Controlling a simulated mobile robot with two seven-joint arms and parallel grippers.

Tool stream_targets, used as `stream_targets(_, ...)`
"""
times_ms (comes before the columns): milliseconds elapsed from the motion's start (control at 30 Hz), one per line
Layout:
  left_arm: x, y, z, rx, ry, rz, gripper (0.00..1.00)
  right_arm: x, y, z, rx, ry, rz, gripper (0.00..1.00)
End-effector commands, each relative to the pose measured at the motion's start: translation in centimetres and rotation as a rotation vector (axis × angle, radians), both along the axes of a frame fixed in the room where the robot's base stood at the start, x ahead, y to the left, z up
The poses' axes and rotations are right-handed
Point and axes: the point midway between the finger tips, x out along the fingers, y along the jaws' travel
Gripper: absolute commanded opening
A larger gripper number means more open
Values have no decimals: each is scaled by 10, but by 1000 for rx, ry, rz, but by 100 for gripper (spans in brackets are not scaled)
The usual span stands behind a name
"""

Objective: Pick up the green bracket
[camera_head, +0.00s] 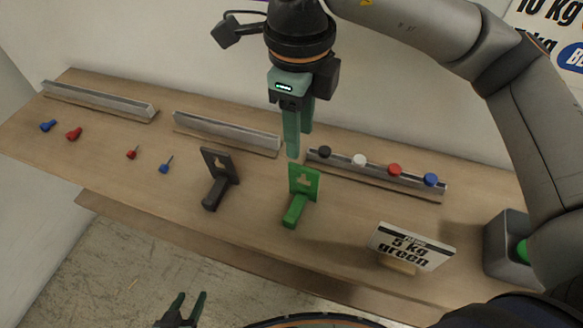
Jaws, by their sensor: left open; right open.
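The green bracket (303,183) stands on the wooden table, right of the middle. It has an upright plate with a cut-out and a foot reaching toward the front edge. My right gripper (299,146) points down from above, just over the top of the green bracket's plate. Its fingers are apart and empty; I cannot tell whether one touches the plate. My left gripper (191,296) is at the bottom of the view, in front of the table, open and empty.
A black bracket (219,168) stands left of the green one. A "5 kg green" sign (411,247) stands to the right, near a grey bin (507,248). Behind, a rail (375,176) carries coloured knobs. Small blue and red pieces lie at left.

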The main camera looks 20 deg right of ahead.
Motion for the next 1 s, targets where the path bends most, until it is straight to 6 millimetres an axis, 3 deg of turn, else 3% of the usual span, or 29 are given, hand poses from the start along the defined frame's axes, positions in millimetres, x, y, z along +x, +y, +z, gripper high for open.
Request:
stream_targets(400,-5,0,-6,0,12,0,50,1,-3,-58,2,5,0,45)
stream_targets(667,-6,0,-4,1,13,0,50,1,-4,-78,0,4,1,45)
stream_targets(1000,-5,0,3,0,12,0,50,-3,-9,-122,1,3,1,45)
